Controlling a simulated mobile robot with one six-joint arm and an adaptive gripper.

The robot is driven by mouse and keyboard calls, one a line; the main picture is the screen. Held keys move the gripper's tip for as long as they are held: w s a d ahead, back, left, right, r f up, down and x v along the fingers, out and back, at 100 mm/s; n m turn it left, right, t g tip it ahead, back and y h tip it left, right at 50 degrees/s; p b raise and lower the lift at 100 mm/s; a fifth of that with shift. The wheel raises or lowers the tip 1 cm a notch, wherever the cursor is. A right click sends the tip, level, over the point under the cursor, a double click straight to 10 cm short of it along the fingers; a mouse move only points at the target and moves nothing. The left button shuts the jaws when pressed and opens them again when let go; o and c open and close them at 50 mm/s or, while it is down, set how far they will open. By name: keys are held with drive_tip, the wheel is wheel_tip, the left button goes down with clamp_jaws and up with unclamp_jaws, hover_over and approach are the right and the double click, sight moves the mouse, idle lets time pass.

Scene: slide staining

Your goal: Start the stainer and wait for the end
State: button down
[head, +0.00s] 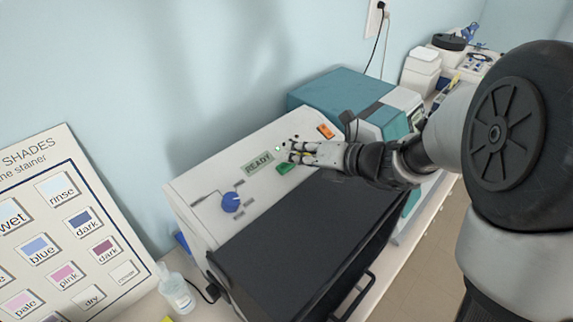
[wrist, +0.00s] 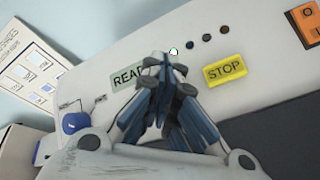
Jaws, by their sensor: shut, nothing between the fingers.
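The stainer (head: 190,188) is a white and black machine with a sloping control panel. Its display (head: 260,162) reads READY; in the wrist view the display (wrist: 127,76) is partly covered by my fingers. A green button (head: 285,168) sits below the display and is hidden in the wrist view. A yellow STOP button (wrist: 226,71) lies right of my fingers. Of a row of small lights, the leftmost (wrist: 174,51) is lit. My gripper (head: 293,152) is shut and empty, its tips over the panel close to the green button; I cannot tell whether they touch the panel.
A blue knob (head: 231,202) is on the panel's left, an orange switch (head: 326,131) at its far end. The dark lid (head: 310,240) fills the front. A teal machine (head: 340,95) stands behind. A bottle (head: 177,294) and a shades chart (head: 70,225) are at left.

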drive_tip(key=shift+f, duration=0.15)
drive_tip(key=shift+w+a+f, duration=0.1)
drive_tip(key=shift+a+f, duration=0.05)
drive_tip(key=shift+f, duration=0.15)
